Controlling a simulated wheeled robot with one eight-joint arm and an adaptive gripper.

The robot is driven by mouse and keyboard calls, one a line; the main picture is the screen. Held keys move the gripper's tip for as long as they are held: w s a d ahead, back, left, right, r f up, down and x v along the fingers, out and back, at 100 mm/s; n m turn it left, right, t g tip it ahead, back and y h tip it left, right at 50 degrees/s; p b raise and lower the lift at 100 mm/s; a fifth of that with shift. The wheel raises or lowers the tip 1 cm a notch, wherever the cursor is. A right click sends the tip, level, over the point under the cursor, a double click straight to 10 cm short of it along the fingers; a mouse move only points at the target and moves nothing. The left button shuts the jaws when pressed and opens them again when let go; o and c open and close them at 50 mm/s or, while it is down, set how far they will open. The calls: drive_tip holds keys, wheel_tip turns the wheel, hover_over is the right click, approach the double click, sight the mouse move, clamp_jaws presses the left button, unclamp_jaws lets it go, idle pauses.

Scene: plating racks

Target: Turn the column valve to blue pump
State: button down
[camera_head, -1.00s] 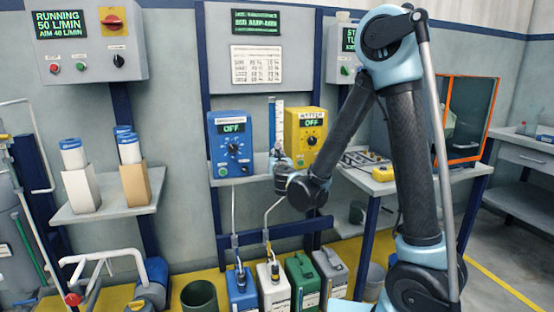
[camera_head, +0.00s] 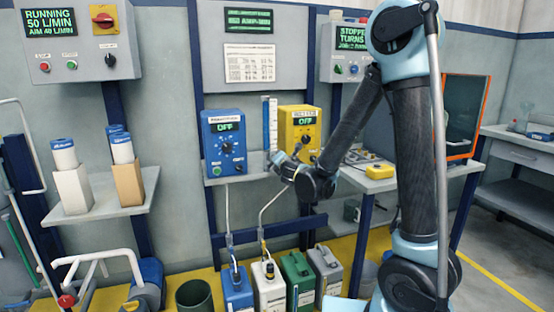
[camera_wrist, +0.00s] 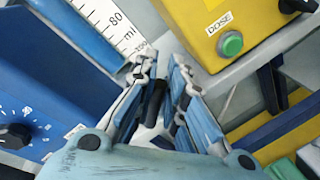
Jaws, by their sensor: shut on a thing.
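The clear measuring column (camera_head: 270,124) stands between the blue pump (camera_head: 223,143) and the yellow pump (camera_head: 296,128). Both pump displays read OFF. My gripper (camera_head: 277,160) is at the foot of the column, its arm reaching in from the right. In the wrist view my gripper (camera_wrist: 163,80) has its two fingers on either side of a black valve handle (camera_wrist: 153,101) and is shut on it. The column's scale (camera_wrist: 112,22), the blue pump (camera_wrist: 40,95) and the yellow pump (camera_wrist: 235,30) with a green DOSE button surround it. The valve's pointing direction is hidden by the fingers.
Canisters in blue (camera_head: 237,289), white (camera_head: 269,287), green (camera_head: 298,280) and grey (camera_head: 326,270) stand on the floor below. A shelf (camera_head: 100,203) with cartons and bottles is at left. A bench with a yellow item (camera_head: 379,171) is at right.

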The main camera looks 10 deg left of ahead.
drive_tip(key=shift+w+d+f+m+y, duration=0.15)
drive_tip(key=shift+d+f+m, duration=0.1)
drive_tip(key=shift+m, duration=0.3)
drive_tip(key=shift+w+d+f+m+y, duration=0.1)
drive_tip(key=shift+f+m+y, duration=0.1)
drive_tip(key=shift+m, duration=0.35)
drive_tip(key=c, duration=1.6)
unclamp_jaws()
drive_tip(key=shift+d+f+g, duration=0.1)
drive_tip(key=shift+g, duration=0.2)
drive_tip(key=shift+c, duration=0.2)
drive_tip(key=v, duration=1.2)
